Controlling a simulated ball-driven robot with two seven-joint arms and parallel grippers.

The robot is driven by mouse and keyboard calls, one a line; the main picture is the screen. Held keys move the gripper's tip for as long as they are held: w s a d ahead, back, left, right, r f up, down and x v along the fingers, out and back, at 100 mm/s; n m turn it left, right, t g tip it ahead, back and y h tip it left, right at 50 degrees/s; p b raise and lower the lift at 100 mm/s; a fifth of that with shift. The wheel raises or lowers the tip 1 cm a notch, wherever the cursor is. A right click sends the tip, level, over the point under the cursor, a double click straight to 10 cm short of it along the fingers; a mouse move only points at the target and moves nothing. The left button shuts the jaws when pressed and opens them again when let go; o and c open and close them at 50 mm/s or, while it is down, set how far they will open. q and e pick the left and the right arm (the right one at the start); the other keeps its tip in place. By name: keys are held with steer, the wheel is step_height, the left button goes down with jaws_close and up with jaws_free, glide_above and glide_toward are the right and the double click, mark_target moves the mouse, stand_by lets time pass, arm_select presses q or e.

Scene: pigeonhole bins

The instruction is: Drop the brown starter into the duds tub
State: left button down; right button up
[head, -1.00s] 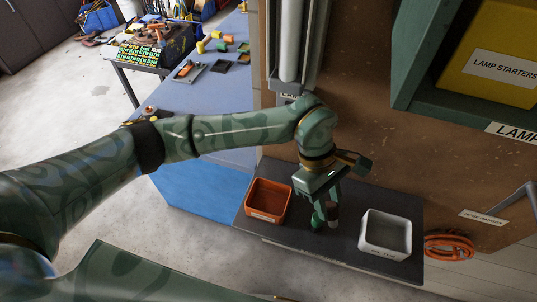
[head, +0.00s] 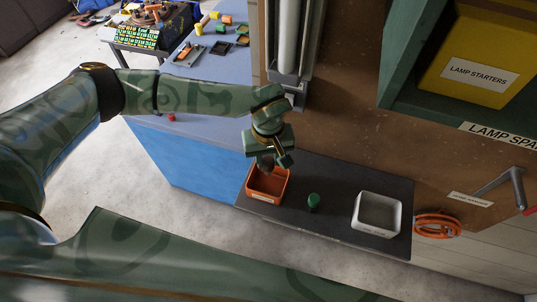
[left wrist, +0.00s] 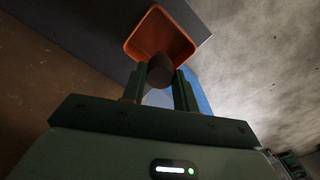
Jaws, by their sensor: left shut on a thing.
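My left gripper (head: 270,163) is over the orange tub (head: 286,190) on the dark shelf. In the left wrist view, the gripper (left wrist: 160,75) is shut on the brown starter (left wrist: 160,71), which sits between the two fingers. The orange tub (left wrist: 134,48) opens beyond the starter in that view, and looks empty where I can see in. In the head view the starter (head: 268,164) is partly hidden by the fingers. The tub's front label is too small to read. My right gripper is not in view.
A green starter (head: 313,201) stands on the dark shelf (head: 335,225), right of the orange tub. A white tub (head: 378,229) stands further right, with coiled orange cable (head: 437,224) beyond. A yellow bin (head: 478,80) labelled lamp starters sits in a pigeonhole at upper right.

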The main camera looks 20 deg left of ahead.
arm_select(q)
steer(key=shift+f, duration=0.3)
steer(key=shift+r, duration=0.1)
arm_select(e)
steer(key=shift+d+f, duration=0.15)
arm_select(q)
steer(key=c, duration=1)
jaws_free()
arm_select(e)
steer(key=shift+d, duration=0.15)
arm_select(q)
steer(key=shift+r, duration=0.15)
steer(key=shift+r+p, duration=1.05)
steer(key=shift+r, duration=0.3)
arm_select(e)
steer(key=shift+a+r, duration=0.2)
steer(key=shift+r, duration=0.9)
